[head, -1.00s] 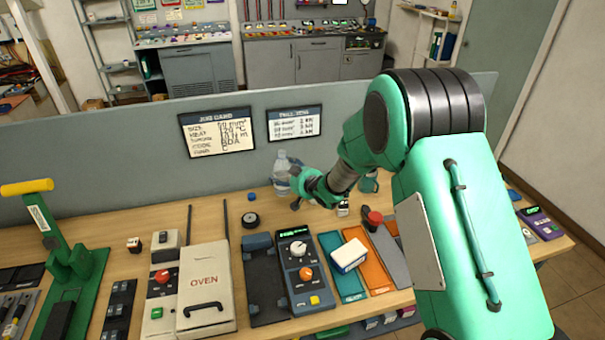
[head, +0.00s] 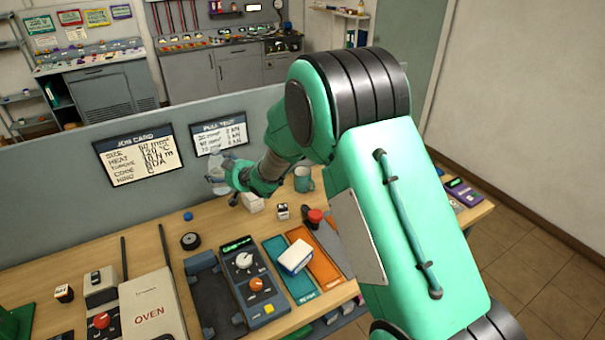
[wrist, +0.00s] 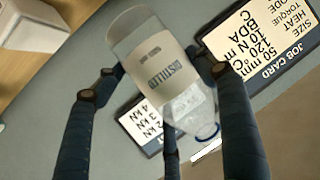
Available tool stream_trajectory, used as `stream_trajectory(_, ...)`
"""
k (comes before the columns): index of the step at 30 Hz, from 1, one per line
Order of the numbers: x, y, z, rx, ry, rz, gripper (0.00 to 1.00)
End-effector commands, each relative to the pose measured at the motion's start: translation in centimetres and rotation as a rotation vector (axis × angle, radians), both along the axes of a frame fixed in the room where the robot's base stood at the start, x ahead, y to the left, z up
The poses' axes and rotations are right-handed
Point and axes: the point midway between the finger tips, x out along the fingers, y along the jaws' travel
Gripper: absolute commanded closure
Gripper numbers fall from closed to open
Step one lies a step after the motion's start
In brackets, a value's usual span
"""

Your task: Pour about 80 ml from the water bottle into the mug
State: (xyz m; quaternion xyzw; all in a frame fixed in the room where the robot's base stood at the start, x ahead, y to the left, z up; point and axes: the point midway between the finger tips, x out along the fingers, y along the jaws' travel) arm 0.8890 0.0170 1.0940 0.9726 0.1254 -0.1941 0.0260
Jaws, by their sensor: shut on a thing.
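The clear water bottle (head: 216,172), its white label reading "DISTILLED", is held in front of the grey divider and looks roughly upright and clear of the bench. My gripper (head: 228,178) is shut around it; in the wrist view the fingers (wrist: 155,72) press the bottle (wrist: 150,60) from both sides. The blue-ringed mouth shows at the lower end of that view. The water level is hard to tell. The teal mug (head: 304,179) stands on the bench to the right of my gripper, partly beside my arm; its inside is not visible.
A blue cap (head: 188,216) and a black roll (head: 190,241) lie on the bench. A white box (head: 252,202) sits below my gripper, and a small block (head: 282,211) stands in front of the mug. The divider (head: 60,190) runs behind, with a job card (head: 139,154).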

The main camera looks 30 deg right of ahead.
Motion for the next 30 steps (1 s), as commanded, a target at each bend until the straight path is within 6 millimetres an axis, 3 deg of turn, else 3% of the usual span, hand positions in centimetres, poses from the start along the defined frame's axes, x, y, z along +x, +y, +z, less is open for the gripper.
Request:
stream_trajectory(12,2.9,-7.1,1.4,-0.006,-0.005,-0.204,0.67)
stream_trajectory(30,4.2,-16.1,1.3,-0.014,-0.004,-0.46,0.67)
